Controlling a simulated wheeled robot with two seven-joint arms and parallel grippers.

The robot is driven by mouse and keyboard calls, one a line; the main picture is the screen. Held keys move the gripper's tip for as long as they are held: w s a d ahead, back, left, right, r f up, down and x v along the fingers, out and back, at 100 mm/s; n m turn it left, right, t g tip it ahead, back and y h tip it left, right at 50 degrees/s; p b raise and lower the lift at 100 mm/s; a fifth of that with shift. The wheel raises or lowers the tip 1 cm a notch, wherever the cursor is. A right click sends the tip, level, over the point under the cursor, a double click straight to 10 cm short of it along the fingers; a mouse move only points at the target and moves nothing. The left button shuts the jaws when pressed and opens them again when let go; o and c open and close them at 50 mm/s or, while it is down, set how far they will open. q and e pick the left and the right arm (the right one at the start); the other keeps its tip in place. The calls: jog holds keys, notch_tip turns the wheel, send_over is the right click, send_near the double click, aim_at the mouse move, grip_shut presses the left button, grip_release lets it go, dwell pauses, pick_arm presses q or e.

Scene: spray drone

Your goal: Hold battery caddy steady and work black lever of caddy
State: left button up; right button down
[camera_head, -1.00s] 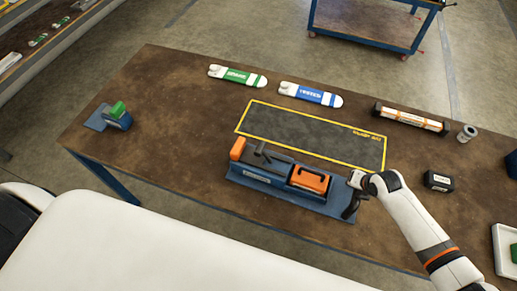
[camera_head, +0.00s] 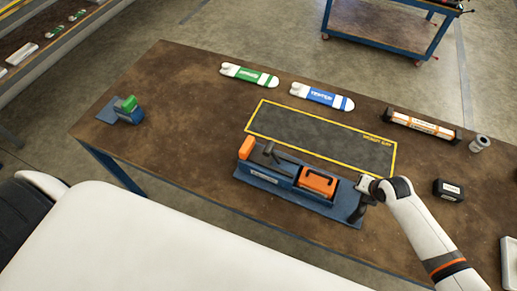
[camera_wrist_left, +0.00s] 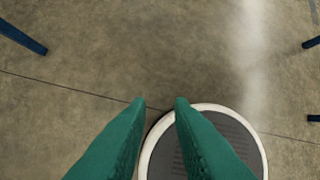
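The battery caddy (camera_head: 256,181) is a long blue tray on the near side of the table. An orange block (camera_head: 246,147) stands at its left end, with the black lever (camera_head: 270,150) beside it, slanting over the tray. An orange battery with a black handle (camera_head: 318,182) sits in its right half. My right gripper (camera_head: 359,204) is at the caddy's right end, by a dark upright part; its fingers are hard to make out, so its grip is unclear. My left gripper (camera_wrist_left: 160,103) has green fingers, apart and empty, over the floor; it does not show in the head view.
A yellow-outlined dark mat (camera_head: 320,137) lies empty behind the caddy. Green-labelled (camera_head: 249,75) and blue-labelled (camera_head: 322,96) white pieces lie behind it. A blue stand with a green top (camera_head: 127,109) is at left. A black box (camera_head: 447,190) is right of my right arm. The table between stand and caddy is clear.

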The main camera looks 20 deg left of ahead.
aim_at(246, 149)
pick_arm(q)
jog(key=w+a+r+n+t, duration=0.2)
jog(key=w+r, duration=0.1)
jog(key=w+a+r+n+t, duration=0.2)
jog(key=w+r+n, duration=0.1)
jog(key=w+r, duration=0.1)
jog(key=w+a+r+n+t, duration=0.2)
jog(key=w+r, duration=0.1)
jog(key=shift+w+a+r+n+y, duration=0.2)
jog(key=shift+a+n+y, duration=0.1)
jog(key=shift+n, duration=0.1)
grip_shut()
jog(key=w+a+r+n+t, duration=0.4)
jog(key=r+n+t, duration=0.1)
jog(key=r, duration=0.5)
jog(key=w+d+r+m+t+h, duration=0.1)
jog(key=w+d+r+h, duration=0.5)
jog(key=w+d+r, duration=0.45)
jog(key=x, duration=1)
jog(key=shift+d+f, duration=0.15)
jog(key=shift+f, duration=0.2)
jog(key=d, duration=0.2)
jog(key=shift+s+d+f, duration=0.1)
jog(key=shift+s+d, duration=0.1)
jog(key=shift+d, duration=0.7)
jog(key=shift+d+m, duration=0.2)
jog(key=shift+m, duration=0.2)
